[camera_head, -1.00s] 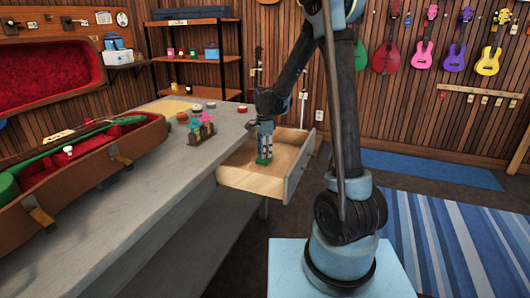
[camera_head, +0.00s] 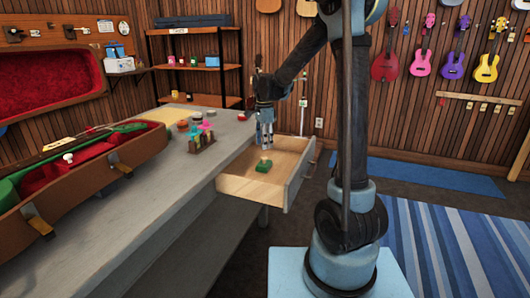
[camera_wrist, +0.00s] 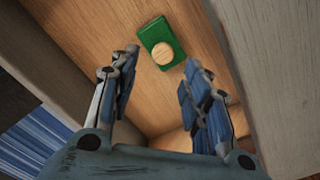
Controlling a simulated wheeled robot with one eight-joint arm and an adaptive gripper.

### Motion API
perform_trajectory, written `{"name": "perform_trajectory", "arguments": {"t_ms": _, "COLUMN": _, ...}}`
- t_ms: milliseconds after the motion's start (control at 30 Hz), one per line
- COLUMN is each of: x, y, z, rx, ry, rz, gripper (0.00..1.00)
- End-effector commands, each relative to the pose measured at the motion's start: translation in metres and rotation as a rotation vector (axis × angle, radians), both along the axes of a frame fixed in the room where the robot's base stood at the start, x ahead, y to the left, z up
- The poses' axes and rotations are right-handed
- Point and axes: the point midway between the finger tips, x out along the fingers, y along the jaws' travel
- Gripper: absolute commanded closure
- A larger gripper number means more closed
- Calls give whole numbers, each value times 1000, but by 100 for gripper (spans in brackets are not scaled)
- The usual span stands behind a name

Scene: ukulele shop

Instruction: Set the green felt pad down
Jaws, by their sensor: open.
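The green felt pad (camera_head: 263,168) lies on the floor of the open wooden drawer (camera_head: 250,188). It is a small green block with a round pale wooden knob on top. The wrist view shows the pad (camera_wrist: 156,36) flat on the drawer floor beyond my fingertips. My gripper (camera_head: 265,142) is above the drawer, open and empty, pointing down with a gap between it and the pad. In the wrist view the two fingers (camera_wrist: 158,75) stand apart with nothing between them.
The grey workbench (camera_head: 150,200) stands left of the drawer. It bears a brown instrument case (camera_head: 100,190) and a small rack with coloured pegs (camera_head: 201,140). The drawer's front wall (camera_head: 300,175) and side walls surround the pad. A striped rug (camera_head: 450,240) lies at the right.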

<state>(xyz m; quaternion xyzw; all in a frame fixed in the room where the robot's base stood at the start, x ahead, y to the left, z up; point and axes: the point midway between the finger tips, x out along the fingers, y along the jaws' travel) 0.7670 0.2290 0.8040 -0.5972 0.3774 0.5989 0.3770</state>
Motion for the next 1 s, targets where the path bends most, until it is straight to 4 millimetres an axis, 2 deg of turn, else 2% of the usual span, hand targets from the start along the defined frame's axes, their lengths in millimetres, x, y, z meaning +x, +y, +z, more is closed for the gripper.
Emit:
{"name": "perform_trajectory", "arguments": {"t_ms": 200, "x": 0, "y": 0, "z": 26, "rx": 0, "ry": 0, "rz": 0, "gripper": 56}}
{"name": "perform_trajectory", "arguments": {"t_ms": 367, "x": -2, "y": -2, "z": 34, "rx": 0, "ry": -1, "rz": 5, "gripper": 56}}
{"name": "perform_trajectory", "arguments": {"t_ms": 467, "x": -10, "y": -12, "z": 40, "rx": 1, "ry": -5, "rz": 30, "gripper": 56}}
{"name": "perform_trajectory", "arguments": {"t_ms": 733, "x": -62, "y": -69, "z": 59, "rx": 8, "ry": -37, "rz": 209, "gripper": 56}}
{"name": "perform_trajectory", "arguments": {"t_ms": 1000, "x": -125, "y": -122, "z": 64, "rx": 3, "ry": -72, "rz": 411, "gripper": 56}}
